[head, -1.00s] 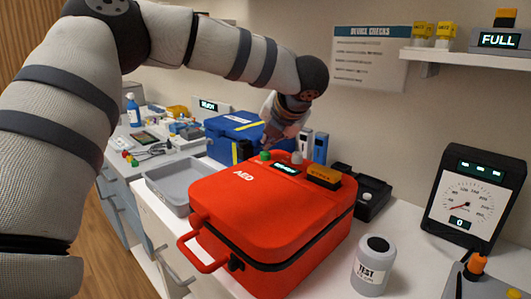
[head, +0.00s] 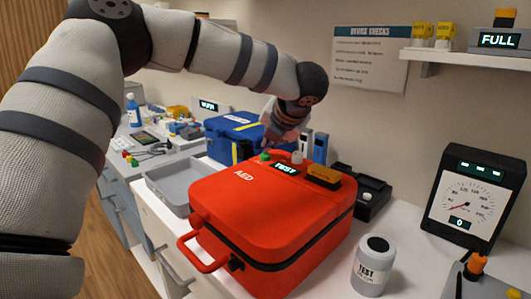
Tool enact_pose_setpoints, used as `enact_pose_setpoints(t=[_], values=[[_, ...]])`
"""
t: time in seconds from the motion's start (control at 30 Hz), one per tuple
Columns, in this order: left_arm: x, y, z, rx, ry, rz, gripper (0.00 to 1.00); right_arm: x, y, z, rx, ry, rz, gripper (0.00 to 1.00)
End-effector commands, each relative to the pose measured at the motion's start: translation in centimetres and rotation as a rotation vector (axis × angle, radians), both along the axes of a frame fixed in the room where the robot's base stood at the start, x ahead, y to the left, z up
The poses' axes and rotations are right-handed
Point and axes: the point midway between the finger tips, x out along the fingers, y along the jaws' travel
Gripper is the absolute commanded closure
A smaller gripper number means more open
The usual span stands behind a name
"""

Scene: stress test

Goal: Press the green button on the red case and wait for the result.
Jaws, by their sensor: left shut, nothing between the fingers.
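The red case (head: 262,222), marked AED, stands closed on the white counter. The green button (head: 265,157) is on its top near the back edge. Beside the button, a small display (head: 285,168) reads TEST. A grey knob (head: 297,157) and an orange block (head: 324,176) are also on the top. My left gripper (head: 266,146) is shut and empty, pointing down just above and behind the green button. I cannot tell whether its tips touch the button. My right gripper is not in view.
A grey tray (head: 168,190) is left of the case, and a blue case (head: 226,125) is behind. A TEST canister (head: 372,268) and a dial gauge (head: 469,200) stand to the right. A small screen (head: 209,105) is at the back, its text hard to read.

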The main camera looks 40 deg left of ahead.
Motion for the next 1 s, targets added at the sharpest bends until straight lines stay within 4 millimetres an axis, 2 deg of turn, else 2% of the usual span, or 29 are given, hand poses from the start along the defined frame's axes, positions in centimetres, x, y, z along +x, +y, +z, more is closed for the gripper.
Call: enact_pose_setpoints(t=[0.27,0.6,0.9,1.0], values=[[0.0,0.0,-0.1,-0.001,0.003,0.001,1.00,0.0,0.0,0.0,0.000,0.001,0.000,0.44],[0.0,0.0,1.6,0.000,0.001,0.000,1.00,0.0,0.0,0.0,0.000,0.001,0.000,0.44],[0.0,0.0,1.8,0.000,0.001,0.000,1.00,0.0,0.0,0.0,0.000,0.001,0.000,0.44],[0.0,0.0,2.6,-0.001,-0.001,0.001,1.00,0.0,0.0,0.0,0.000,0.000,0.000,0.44]])
